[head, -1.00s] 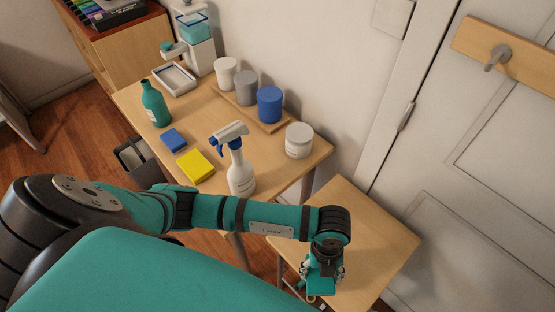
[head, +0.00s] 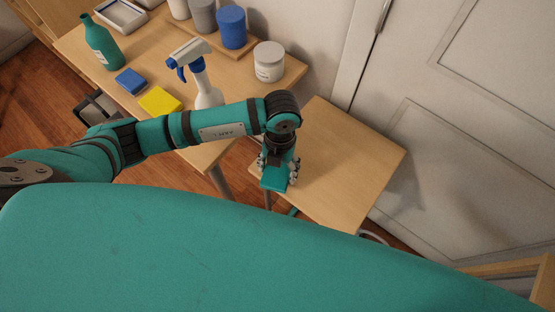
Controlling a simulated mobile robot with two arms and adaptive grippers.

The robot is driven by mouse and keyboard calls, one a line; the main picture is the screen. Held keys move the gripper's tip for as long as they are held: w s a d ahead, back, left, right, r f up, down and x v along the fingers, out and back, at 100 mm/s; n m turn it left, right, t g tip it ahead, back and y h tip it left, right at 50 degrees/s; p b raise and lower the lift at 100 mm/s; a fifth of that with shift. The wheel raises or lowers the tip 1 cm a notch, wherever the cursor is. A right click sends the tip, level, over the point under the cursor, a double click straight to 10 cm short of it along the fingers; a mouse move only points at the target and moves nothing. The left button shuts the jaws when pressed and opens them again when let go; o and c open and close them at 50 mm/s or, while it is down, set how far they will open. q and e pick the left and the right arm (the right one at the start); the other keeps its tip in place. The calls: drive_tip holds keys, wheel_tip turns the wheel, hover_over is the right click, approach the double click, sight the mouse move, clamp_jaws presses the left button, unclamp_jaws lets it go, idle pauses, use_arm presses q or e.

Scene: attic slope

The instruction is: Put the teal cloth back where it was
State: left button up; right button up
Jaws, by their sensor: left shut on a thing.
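My left gripper (head: 278,174) points down over the near left edge of the small wooden side table (head: 345,155). It is shut on a teal piece, which I take to be the teal cloth (head: 275,183). The cloth is much the same colour as my arm, so its outline is hard to make out. A small teal bit also shows just below the table edge; I cannot tell whether it belongs to the cloth. My right gripper is not in view.
The larger table (head: 75,42) holds a yellow pad (head: 160,101), a blue pad (head: 130,81), a spray bottle (head: 207,94), a white jar (head: 269,62), a teal bottle (head: 101,43) and several cups. The side table's top is bare. A door (head: 455,130) stands behind it.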

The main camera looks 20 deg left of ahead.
use_arm(q)
drive_tip(key=w, duration=0.1)
drive_tip(key=w+a, duration=0.1)
drive_tip(key=w, duration=0.1)
drive_tip(key=shift+f, duration=0.2)
wheel_tip(320, 180, down, 3)
drive_tip(key=shift+p, duration=0.5)
drive_tip(key=shift+f, duration=0.2)
drive_tip(key=shift+f, duration=0.2)
drive_tip(key=o, duration=1.1)
drive_tip(key=shift+r, duration=0.15)
